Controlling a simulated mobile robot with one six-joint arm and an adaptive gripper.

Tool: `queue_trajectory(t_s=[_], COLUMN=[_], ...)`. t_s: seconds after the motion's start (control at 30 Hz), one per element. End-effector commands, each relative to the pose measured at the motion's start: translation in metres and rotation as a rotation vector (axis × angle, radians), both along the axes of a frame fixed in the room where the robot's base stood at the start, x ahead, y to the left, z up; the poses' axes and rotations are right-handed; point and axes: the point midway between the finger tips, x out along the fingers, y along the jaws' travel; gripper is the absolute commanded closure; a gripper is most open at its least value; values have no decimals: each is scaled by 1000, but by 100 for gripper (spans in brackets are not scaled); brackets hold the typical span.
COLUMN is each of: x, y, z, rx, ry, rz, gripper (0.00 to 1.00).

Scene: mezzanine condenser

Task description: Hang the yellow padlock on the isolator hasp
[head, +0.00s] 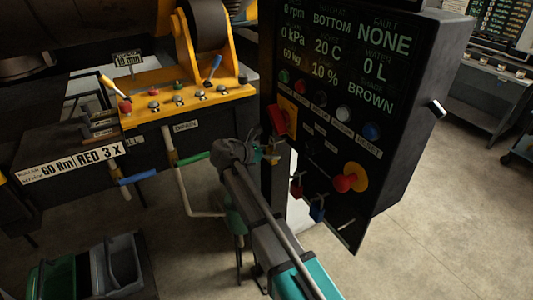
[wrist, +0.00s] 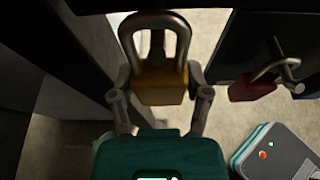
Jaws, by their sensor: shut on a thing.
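The yellow padlock (wrist: 160,86) is held between the two fingers of my gripper (wrist: 160,97) in the wrist view, its grey shackle up and away from my palm. In the head view, the padlock (head: 272,159) is small and partly hidden at the end of my gripper (head: 262,152), close to the left edge of the dark control panel. The isolator, a red handle (head: 277,120) on a yellow plate (head: 289,112), is on the panel just above my gripper. A dark bar shows within the shackle's outline in the wrist view; I cannot tell whether the shackle is around the hasp.
A red padlock (head: 297,187) and a blue padlock (head: 317,212) hang low on the panel (head: 345,75). A red stop knob (head: 346,182) juts out beside them. A yellow lever console (head: 185,100) and pipes are left. Open floor (head: 430,215) lies right.

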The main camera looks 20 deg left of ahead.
Motion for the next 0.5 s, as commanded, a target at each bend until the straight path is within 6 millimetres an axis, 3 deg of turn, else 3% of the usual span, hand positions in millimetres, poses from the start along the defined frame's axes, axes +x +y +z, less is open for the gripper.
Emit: queue_trajectory(t_s=[0.5], x=[14], y=[-12], z=[-9], rx=[0], ry=[0], rz=[-1], gripper=[91])
